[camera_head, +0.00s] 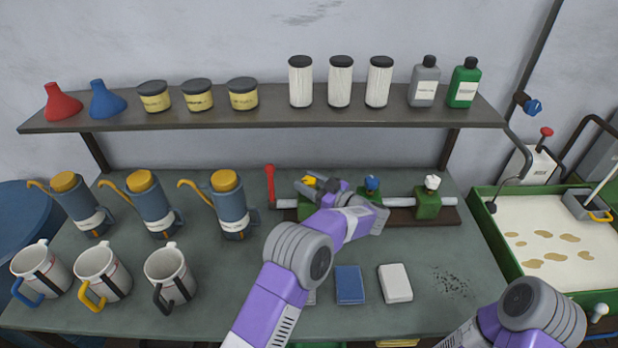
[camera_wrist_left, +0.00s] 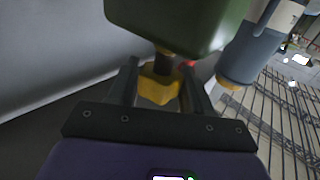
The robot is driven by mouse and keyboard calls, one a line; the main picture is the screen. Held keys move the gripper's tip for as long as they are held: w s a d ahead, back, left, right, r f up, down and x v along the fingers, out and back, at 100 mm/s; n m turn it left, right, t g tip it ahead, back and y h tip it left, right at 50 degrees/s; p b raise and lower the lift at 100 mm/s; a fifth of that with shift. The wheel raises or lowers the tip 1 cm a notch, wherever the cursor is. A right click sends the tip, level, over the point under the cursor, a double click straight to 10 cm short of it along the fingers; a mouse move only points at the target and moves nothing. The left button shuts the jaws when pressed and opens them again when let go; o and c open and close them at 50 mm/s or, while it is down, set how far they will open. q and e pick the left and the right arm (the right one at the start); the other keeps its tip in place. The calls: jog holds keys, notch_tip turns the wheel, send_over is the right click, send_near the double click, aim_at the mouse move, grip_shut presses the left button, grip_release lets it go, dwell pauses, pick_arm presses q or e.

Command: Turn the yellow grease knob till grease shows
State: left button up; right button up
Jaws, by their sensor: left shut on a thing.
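The yellow grease knob (camera_head: 308,180) is on the manifold at the back of the bench, partly covered by my left gripper (camera_head: 322,184). In the left wrist view, the yellow knob (camera_wrist_left: 158,90) sits between the two dark fingers, on a stem under a green block (camera_wrist_left: 175,22). My left gripper is shut on it. Beside it on the same pipe are a blue knob (camera_head: 372,183) and a white knob (camera_head: 432,182) on green blocks. No grease can be made out at the yellow knob. Part of my right arm shows at the lower right, its gripper out of frame.
A red lever (camera_head: 270,184) stands at the pipe's left end. Several blue oil cans (camera_head: 232,205) and mugs (camera_head: 170,275) fill the bench's left side. A blue block (camera_head: 350,285) and a white block (camera_head: 395,283) lie in front. A green tray (camera_head: 490,225) is at right.

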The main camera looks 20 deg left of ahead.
aim_at(315, 185)
pick_arm(q)
jog(key=shift+n+g+y+p, duration=0.3)
jog(key=shift+n+g, duration=0.3)
jog(key=shift+g, duration=0.3)
jog(key=shift+r+g, duration=0.1)
jog(key=shift+g, duration=0.2)
jog(key=o, duration=0.9)
jog(key=shift+o, duration=0.2)
jog(key=shift+p+v, duration=0.4)
jog(key=shift+v, duration=3.3)
